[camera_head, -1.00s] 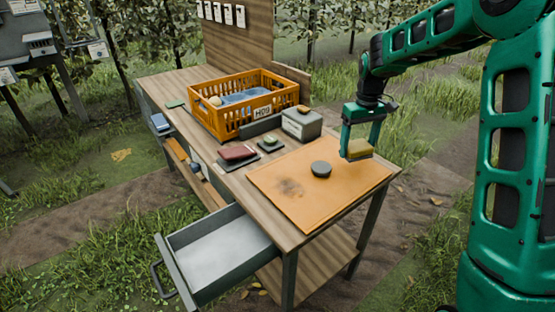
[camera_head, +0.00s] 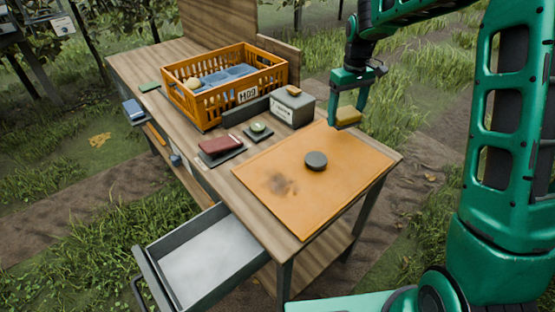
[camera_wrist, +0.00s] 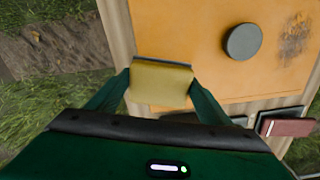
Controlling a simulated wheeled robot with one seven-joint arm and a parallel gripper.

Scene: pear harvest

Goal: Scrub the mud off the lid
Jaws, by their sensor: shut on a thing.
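The orange lid (camera_head: 335,200) lies flat on the front end of the wooden bench. A dark mud smear (camera_head: 279,183) is on its left part, and it also shows in the wrist view (camera_wrist: 295,35). A dark round knob (camera_head: 316,161) stands near the lid's middle. My gripper (camera_head: 347,112) is shut on a yellow sponge (camera_wrist: 160,83), held above the lid's far edge, away from the smear. The sponge seems clear of the lid in the head view.
An orange crate (camera_head: 183,103) marked H09 with blue contents, a grey box (camera_head: 292,109), a dark red item (camera_head: 222,147) and a small scale-like pad (camera_head: 258,133) stand behind the lid. An open grey drawer (camera_head: 205,262) juts out at the front left.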

